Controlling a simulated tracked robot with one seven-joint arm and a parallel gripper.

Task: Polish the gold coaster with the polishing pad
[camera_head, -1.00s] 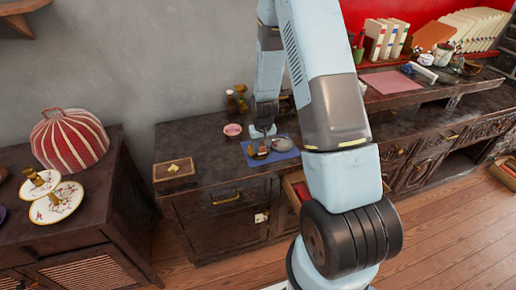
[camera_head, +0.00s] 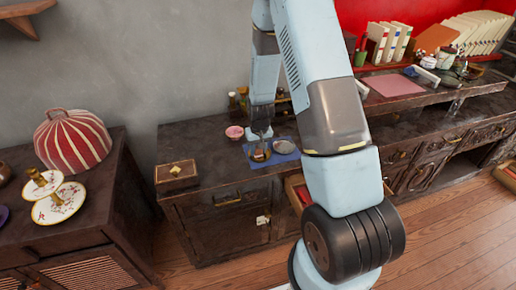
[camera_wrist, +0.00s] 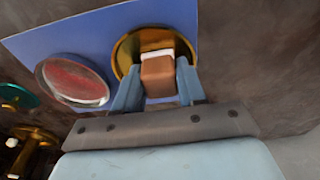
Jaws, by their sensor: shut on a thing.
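My gripper (camera_wrist: 158,82) is shut on the polishing pad (camera_wrist: 158,76), a small brown block with a white layer at its far end. The gold coaster (camera_wrist: 127,50) is a round golden dish lying on the blue mat (camera_wrist: 215,20). The pad is over the middle of the coaster and hides part of it; I cannot tell whether they touch. In the head view, my gripper (camera_head: 261,143) is above the mat's left part, with the coaster (camera_head: 249,153) partly hidden under it.
A silver-rimmed round piece (camera_wrist: 75,80), reddish inside, lies beside the coaster; it also shows in the head view (camera_head: 284,147). A pink bowl (camera_head: 235,132) and small bottles (camera_head: 238,100) stand behind. A wooden box (camera_head: 176,175) sits at the cabinet's left end.

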